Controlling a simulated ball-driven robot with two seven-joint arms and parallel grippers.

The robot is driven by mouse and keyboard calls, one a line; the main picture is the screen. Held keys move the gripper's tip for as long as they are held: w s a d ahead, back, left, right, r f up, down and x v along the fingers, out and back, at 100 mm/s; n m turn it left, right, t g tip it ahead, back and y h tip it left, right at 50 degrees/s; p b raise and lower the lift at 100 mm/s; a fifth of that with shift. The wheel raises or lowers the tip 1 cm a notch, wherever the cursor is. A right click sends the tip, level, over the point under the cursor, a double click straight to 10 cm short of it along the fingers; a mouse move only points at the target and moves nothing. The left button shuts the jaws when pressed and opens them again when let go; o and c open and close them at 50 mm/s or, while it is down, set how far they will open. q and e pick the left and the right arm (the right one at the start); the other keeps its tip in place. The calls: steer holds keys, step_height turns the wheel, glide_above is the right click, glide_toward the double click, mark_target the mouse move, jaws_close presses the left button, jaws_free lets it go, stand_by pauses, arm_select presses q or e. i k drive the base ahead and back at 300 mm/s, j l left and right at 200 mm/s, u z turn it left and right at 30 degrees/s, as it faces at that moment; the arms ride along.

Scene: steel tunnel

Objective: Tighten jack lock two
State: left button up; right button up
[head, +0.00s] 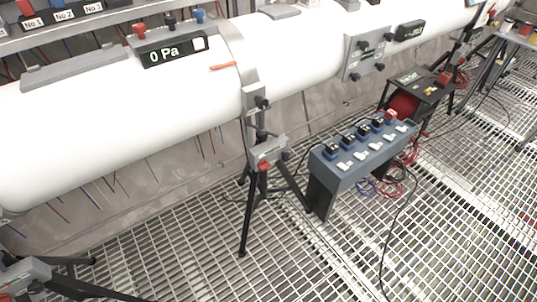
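A jack stand (268,152) on black tripod legs stands upright under the white tube in the middle of the head view. A small red part, perhaps its lock (264,166), shows on the front of its grey block. A black knob (262,102) sits higher on the stand's bracket. A second, similar stand (25,270) is cut off at the bottom left corner. A third stand (462,50) shows farther back at the right. I see no number on any jack, so I cannot tell which is two. Neither gripper is in view.
The white tube (110,115) crosses the upper view and carries a "0 Pa" display (175,52). A blue-grey switch box (345,172) stands right of the middle stand. The grating floor (190,265) is clear in front.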

mark_target(265, 167)
steer(key=l+u, duration=0.15)
steer(key=u, duration=0.3)
steer(key=i+l+u, duration=0.1)
steer(key=u, duration=0.4)
steer(key=l+u, duration=0.2)
steer(key=l, duration=0.3)
steer(key=k+l+u, duration=0.2)
steer(key=l, duration=0.3)
steer(key=l+u, duration=0.2)
steer(key=l, duration=0.3)
steer(key=k+l+u, duration=0.2)
steer(key=l, duration=0.3)
steer(key=i, duration=0.1)
